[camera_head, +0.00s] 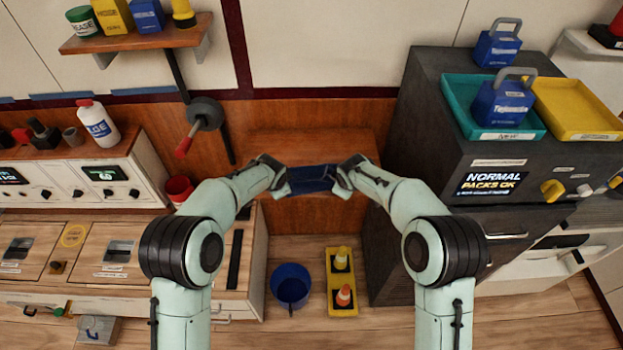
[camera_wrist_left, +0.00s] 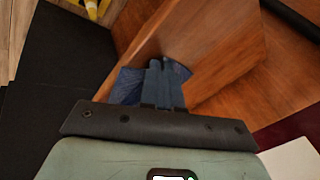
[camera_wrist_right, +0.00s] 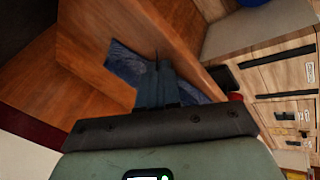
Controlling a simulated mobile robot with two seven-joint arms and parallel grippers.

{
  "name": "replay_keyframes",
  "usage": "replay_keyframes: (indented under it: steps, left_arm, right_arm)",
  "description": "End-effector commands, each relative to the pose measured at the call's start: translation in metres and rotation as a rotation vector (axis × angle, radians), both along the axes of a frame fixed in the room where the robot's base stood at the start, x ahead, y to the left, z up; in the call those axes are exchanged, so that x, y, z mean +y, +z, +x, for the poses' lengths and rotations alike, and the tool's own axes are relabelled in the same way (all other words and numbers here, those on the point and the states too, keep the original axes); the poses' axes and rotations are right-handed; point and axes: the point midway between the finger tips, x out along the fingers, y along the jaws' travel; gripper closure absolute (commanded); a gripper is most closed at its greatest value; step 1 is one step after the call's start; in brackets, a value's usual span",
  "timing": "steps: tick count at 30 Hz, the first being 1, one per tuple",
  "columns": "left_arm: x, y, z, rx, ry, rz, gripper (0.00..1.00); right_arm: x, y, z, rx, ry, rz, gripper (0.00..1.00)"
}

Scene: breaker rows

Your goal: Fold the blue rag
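The blue rag (camera_head: 312,180) is stretched between my two grippers at the front edge of a small wooden shelf. My left gripper (camera_head: 284,186) is at its left end and my right gripper (camera_head: 343,180) at its right end. In the left wrist view the fingers (camera_wrist_left: 163,72) are close together, with rag (camera_wrist_left: 128,86) showing beside them. In the right wrist view the fingers (camera_wrist_right: 160,80) are shut, with rag (camera_wrist_right: 125,62) on both sides. Both look shut on the rag. The fingers and arms hide its ends, so I cannot tell how it is folded.
The wooden shelf (camera_head: 310,147) is otherwise clear. A blue bucket (camera_head: 291,286) and a yellow tray (camera_head: 341,303) with small cones stand below. A dark cabinet (camera_head: 420,120) with trays on top is close on the right. A red cup (camera_head: 178,190) and counter are left.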

Motion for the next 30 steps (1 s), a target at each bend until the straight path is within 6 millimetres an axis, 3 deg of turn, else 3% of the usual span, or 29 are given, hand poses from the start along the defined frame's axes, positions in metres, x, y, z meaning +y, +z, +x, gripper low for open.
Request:
replay_keyframes:
  steps: [1, 4, 8, 9, 20, 30]
  left_arm:
    - [0.008, -0.001, 0.000, 0.003, 0.011, 0.011, 1.00]
    - [0.009, 0.000, 0.000, 0.004, 0.011, 0.011, 1.00]
    - [0.007, 0.000, 0.000, 0.004, 0.010, 0.009, 0.58]
    - [0.006, 0.000, 0.000, 0.004, 0.008, 0.008, 0.53]
    - [0.000, -0.001, -0.001, 0.006, 0.001, 0.002, 0.53]
    - [0.001, 0.044, -0.022, 0.002, 0.000, 0.002, 0.53]
  right_arm:
    - [-0.009, 0.000, 0.001, 0.002, -0.011, -0.011, 1.00]
    - [-0.009, 0.000, 0.001, 0.002, -0.012, -0.011, 1.00]
    - [-0.008, 0.000, 0.001, 0.002, -0.011, -0.009, 0.58]
    - [-0.007, 0.000, 0.001, 0.002, -0.009, -0.008, 0.53]
    - [-0.001, 0.000, -0.001, 0.003, -0.002, -0.002, 0.53]
    - [-0.001, 0.044, -0.021, 0.000, -0.001, -0.001, 0.53]
